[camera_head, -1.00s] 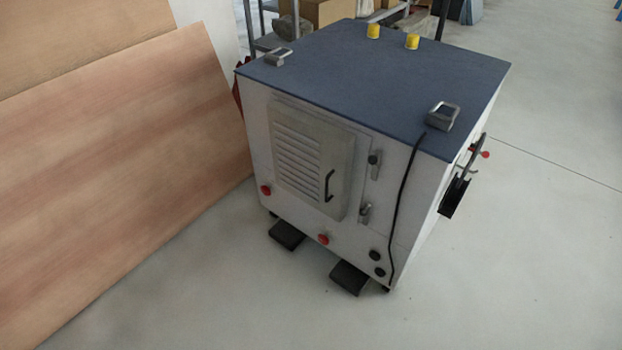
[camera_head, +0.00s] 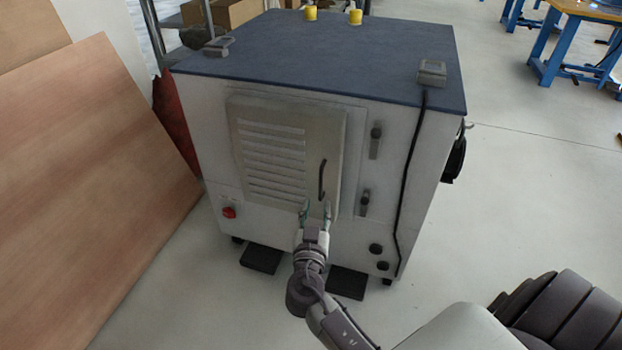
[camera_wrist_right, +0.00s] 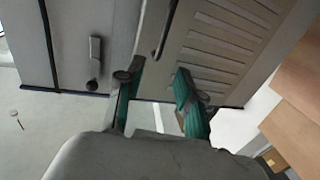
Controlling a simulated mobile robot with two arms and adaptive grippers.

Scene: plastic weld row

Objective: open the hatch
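The hatch (camera_head: 275,150) is a grey louvred panel on the front of a white cabinet, and it looks closed. It also shows in the right wrist view (camera_wrist_right: 215,45). Its black bar handle (camera_head: 322,180) stands upright near the hatch's right edge; part of it shows at the top of the wrist view (camera_wrist_right: 165,30). My right gripper (camera_head: 316,208) is open, with green-padded fingers apart and nothing between them. It is just below the handle, in front of the hatch's lower right corner; the wrist view shows both fingers (camera_wrist_right: 155,85). My left gripper is not in view.
Two latches (camera_head: 375,140) (camera_head: 364,203) sit right of the hatch. A black cable (camera_head: 408,190) hangs down the cabinet front. A red button (camera_head: 229,212) is at lower left. Wooden boards (camera_head: 90,190) lean at left.

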